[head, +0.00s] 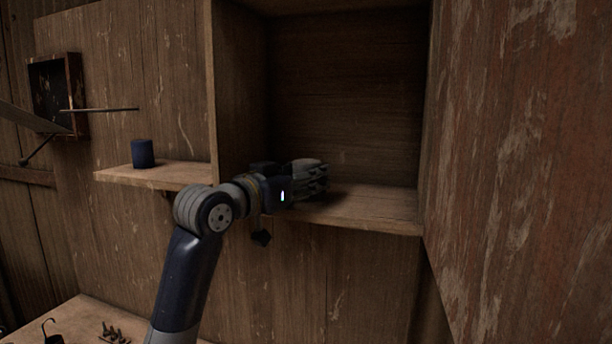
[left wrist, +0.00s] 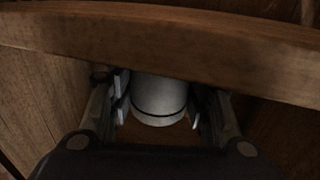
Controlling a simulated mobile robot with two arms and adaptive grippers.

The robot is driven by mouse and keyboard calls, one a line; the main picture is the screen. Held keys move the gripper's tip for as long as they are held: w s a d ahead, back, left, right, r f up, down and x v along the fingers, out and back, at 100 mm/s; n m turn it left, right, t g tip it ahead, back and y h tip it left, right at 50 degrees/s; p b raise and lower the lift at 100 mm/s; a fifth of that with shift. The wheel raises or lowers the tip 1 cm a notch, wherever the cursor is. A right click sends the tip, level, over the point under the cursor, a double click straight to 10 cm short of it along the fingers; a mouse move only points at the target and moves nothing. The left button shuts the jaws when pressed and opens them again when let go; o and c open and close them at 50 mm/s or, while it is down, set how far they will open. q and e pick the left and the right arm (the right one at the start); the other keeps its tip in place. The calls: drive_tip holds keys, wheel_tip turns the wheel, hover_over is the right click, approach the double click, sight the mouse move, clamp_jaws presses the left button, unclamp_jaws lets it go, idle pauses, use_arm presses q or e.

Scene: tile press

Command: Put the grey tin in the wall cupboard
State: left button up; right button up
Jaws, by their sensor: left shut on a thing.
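The wall cupboard (head: 375,206) is open at the front, and its bare floor and back panel show in the head view. My left gripper (head: 318,179) is at the cupboard's opening, low over the left part of its floor. In the left wrist view the grey tin (left wrist: 160,98), a pale cylinder with a dark band, sits between the fingers of my left gripper (left wrist: 158,112), which is shut on it. A wooden board crosses the top of that view and hides part of the tin. In the head view I cannot make out the tin apart from the grey fingers.
A large worn wooden panel (head: 520,170) rises at the right. A bench (head: 80,318) with small hooks lies low at the left. The cupboard's right side is free.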

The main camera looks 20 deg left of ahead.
use_arm(q)
drive_tip(key=shift+f, duration=0.1)
drive_tip(key=o, duration=1.2)
drive_tip(key=shift+s+a, duration=0.1)
drive_tip(key=shift+s, duration=0.1)
drive_tip(key=shift+b+v, duration=3.25)
drive_tip(key=shift+v, duration=2.55)
